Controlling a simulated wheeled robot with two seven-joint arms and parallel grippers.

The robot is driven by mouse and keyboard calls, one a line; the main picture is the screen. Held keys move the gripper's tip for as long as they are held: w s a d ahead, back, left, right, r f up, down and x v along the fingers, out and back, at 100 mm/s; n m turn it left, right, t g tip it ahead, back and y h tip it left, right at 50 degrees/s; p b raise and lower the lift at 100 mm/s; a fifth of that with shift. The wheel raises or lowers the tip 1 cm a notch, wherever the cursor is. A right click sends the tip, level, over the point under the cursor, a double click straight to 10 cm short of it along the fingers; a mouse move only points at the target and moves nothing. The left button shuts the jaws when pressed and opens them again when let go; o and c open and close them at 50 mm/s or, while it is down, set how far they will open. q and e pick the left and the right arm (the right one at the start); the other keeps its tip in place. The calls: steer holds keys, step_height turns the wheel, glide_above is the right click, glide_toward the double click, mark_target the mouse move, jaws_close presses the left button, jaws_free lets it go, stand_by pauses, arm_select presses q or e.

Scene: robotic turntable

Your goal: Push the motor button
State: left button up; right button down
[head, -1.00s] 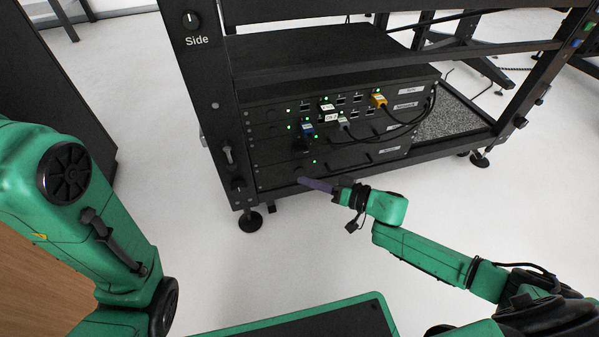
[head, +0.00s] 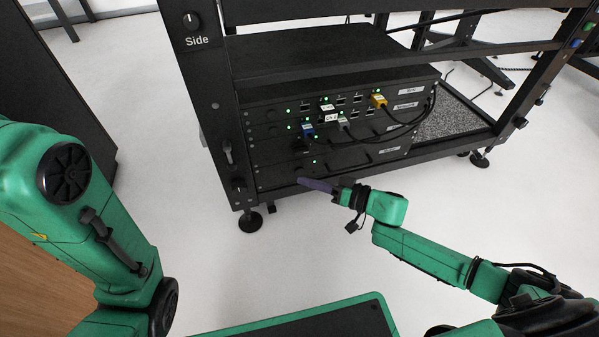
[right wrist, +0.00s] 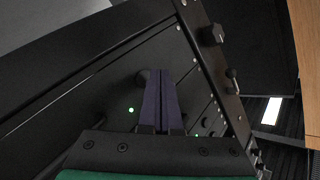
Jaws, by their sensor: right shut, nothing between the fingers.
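My right gripper (head: 301,181) has its purple fingers shut and empty, pointing left at the front of the lowest unit in the rack. In the right wrist view, its closed fingertips (right wrist: 160,78) are at the dark front panel. A dark round button (right wrist: 143,77) shows just left of the fingertips, partly covered by them. I cannot tell whether they touch it, or read a label that marks it as the motor button. A green light (right wrist: 131,110) glows nearby on the panel. My left arm is at the left of the head view; its gripper is out of view.
The black rack (head: 225,150) carries stacked units with a blue plug (head: 307,129), a yellow plug (head: 378,100) and dark cables. A knob marked Side (head: 191,20) is on its post. A dark cabinet (head: 75,90) stands left. White floor is clear in front.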

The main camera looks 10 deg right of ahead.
stand_by(0.4)
steer(key=shift+w, duration=0.45)
steer(key=shift+w+a, duration=0.1)
steer(key=shift+w, duration=0.3)
stand_by(0.4)
steer(key=shift+s+p, duration=0.85)
steer(key=shift+p, duration=0.2)
